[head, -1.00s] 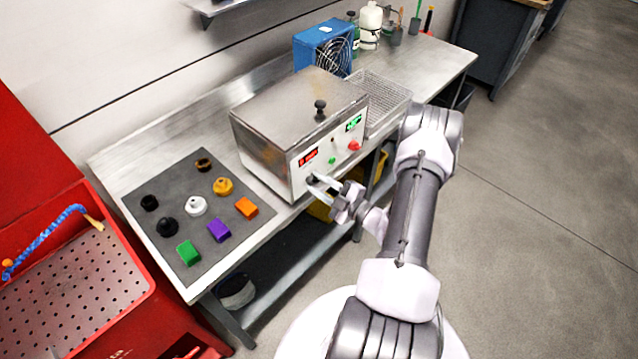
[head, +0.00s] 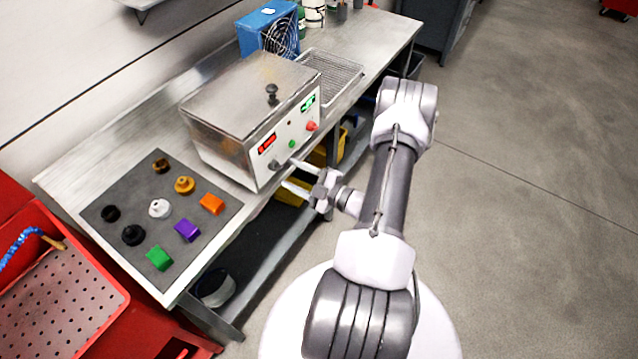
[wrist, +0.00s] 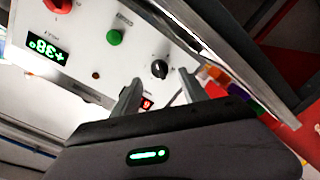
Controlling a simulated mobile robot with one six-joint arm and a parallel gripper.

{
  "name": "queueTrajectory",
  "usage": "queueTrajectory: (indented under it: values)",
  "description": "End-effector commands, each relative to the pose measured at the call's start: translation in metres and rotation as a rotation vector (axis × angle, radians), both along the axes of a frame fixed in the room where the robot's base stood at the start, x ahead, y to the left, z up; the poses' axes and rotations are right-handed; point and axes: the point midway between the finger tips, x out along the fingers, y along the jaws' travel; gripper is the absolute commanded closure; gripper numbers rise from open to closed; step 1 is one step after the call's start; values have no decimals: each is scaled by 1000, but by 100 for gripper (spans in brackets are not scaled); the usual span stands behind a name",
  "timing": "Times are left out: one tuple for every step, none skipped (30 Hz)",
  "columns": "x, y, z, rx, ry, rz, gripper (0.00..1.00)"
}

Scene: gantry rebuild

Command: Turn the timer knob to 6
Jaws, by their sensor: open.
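The timer knob is most likely the dark round knob (head: 274,165) at the lower left of the box's front panel (head: 284,142), below a red display (head: 267,144). In the wrist view the black knob (wrist: 159,69) has a pale pointer mark and sits beyond the fingertips, closer to the right one. The red display (wrist: 147,103) shows between the fingers; its digits and the knob's scale are too small to read. My gripper (head: 288,173) is open and empty, its fingers pointing at the panel. In the wrist view my gripper (wrist: 160,80) is apart from the knob.
A green button (wrist: 114,37) and a red knob (wrist: 57,5) share the panel with a green display (wrist: 43,47). A grey mat (head: 205,220) with several coloured parts lies left of the box. A wire basket (head: 335,75) stands right. Open floor lies right of the bench.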

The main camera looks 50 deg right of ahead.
Motion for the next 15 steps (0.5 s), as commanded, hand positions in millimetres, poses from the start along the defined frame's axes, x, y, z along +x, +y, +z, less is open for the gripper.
queueTrajectory:
  values:
    - [-17,-4,3,2,0,-9,49]
    - [-28,-5,3,-1,0,-9,49]
    - [-42,-6,4,0,0,-8,49]
    - [-52,-7,5,1,0,-9,49]
    - [-62,-9,5,1,0,-9,49]
    - [-74,-10,6,0,0,-8,49]
    - [-83,-11,6,-1,-1,-8,49]
    - [-91,-12,6,-1,-1,-7,49]
    - [-100,-12,7,-1,-1,-6,49]
    - [-106,-12,7,-1,0,-4,49]
    - [-112,-13,7,-1,0,-4,49]
    - [-118,-14,7,-1,-1,-3,49]
    - [-121,-14,8,-1,-1,-3,49]
    - [-124,-14,8,-1,-1,-2,49]
    - [-127,-14,8,-2,-1,-1,49]
